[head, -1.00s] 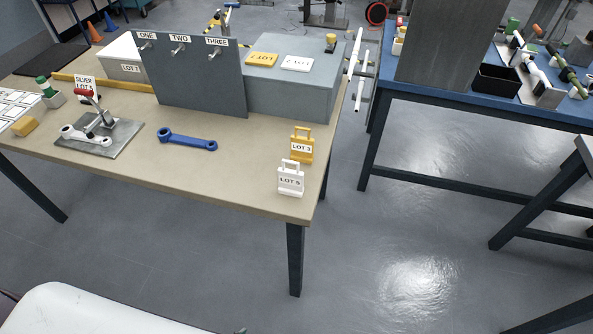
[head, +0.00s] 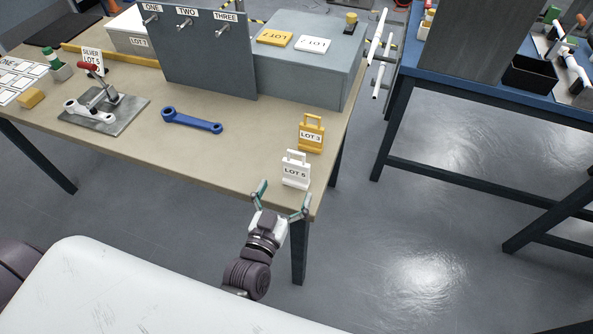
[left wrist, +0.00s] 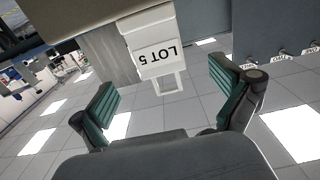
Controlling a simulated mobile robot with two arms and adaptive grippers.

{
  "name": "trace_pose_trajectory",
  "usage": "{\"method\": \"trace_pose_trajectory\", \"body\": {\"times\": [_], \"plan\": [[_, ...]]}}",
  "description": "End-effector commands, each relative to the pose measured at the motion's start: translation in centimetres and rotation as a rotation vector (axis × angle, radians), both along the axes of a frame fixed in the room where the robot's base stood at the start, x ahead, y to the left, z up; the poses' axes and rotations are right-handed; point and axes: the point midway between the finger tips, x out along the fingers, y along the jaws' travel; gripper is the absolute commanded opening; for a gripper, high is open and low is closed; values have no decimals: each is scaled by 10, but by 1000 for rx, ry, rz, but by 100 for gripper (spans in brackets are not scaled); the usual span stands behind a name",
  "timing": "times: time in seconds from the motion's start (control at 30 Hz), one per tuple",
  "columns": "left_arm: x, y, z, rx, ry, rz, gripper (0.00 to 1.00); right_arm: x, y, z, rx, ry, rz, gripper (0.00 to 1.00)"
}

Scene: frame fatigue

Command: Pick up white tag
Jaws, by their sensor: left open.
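The white tag (head: 295,170), marked LOT 5, stands upright with its handle up near the front right corner of the table (head: 235,165). My left gripper (head: 284,190) is open and empty at the table's front edge, just in front of the tag. In the left wrist view the white tag (left wrist: 155,50) shows upside down between and beyond the open fingers of my left gripper (left wrist: 168,98), apart from them. A yellow tag (head: 311,134), marked LOT 3, stands just behind the white one. My right gripper is not in view.
A blue link (head: 192,121) and a metal clamp fixture (head: 103,110) lie to the left on the table. A grey panel with pegs (head: 208,60) and a grey box (head: 308,75) stand behind.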

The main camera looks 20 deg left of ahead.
Motion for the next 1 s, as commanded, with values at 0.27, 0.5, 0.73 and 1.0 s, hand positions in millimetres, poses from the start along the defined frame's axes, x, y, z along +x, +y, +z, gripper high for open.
{"method": "trace_pose_trajectory", "body": {"times": [0.27, 0.5, 0.73, 1.0], "plan": [[24, -1, 0, -1, 0, 0, 100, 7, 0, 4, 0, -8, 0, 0], [59, -3, -4, 0, 0, 0, 100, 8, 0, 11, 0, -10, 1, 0], [71, -4, -6, -1, 2, 0, 100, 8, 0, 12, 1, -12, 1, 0], [70, -4, -6, 0, 2, -1, 78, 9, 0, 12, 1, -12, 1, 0]]}}
